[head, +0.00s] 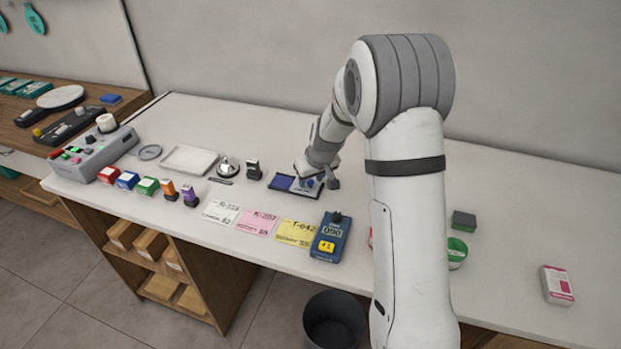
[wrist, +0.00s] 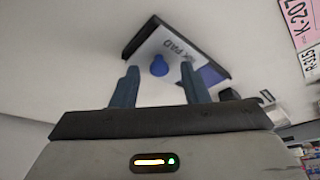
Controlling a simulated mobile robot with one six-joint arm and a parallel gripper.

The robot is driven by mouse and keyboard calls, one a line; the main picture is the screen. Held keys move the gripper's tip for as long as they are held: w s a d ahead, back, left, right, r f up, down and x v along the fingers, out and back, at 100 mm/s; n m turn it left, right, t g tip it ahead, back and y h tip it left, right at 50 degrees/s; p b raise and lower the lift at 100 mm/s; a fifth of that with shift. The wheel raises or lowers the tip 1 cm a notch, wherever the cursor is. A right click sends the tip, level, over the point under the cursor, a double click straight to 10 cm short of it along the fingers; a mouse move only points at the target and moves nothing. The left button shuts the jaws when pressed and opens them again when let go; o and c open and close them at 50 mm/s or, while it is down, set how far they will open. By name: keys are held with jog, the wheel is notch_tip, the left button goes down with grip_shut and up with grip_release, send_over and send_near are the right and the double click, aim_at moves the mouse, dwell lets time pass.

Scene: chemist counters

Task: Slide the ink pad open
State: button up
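The ink pad (head: 283,183) lies on the white counter, a dark flat case with blue surface showing at its left. In the wrist view, its pale lid (wrist: 182,46) reads "PAD" and carries a round blue knob (wrist: 159,66). A strip of blue pad (wrist: 211,75) shows beside the lid. My gripper (head: 319,180) is over the right part of the case. In the wrist view, my gripper (wrist: 159,70) has its two fingers apart, with the knob showing between their tips. I cannot tell whether either finger touches the knob.
A black stamp (head: 253,170) and a bell (head: 227,168) stand left of the pad. Yellow (head: 296,232) and pink (head: 257,221) tickets and a blue device (head: 331,238) lie in front. My arm hides some counter; the counter behind the pad is clear.

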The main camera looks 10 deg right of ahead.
jog(key=shift+r, duration=0.3)
jog(key=v, duration=0.7)
jog(key=shift+b, duration=0.4)
jog(key=shift+s, duration=0.15)
jog(key=s+d+r+m, duration=0.1)
jog(key=s+r, duration=0.1)
jog(key=s, duration=0.8)
jog(key=s+d+r+m+g+h, duration=0.1)
jog(key=s+r, duration=0.2)
jog(key=s, duration=0.7)
jog(key=s+d+r+m, duration=0.1)
jog(key=s+r, duration=0.1)
jog(key=s, duration=0.8)
jog(key=shift+s+r+m, duration=0.15)
jog(key=shift+s+m, duration=0.15)
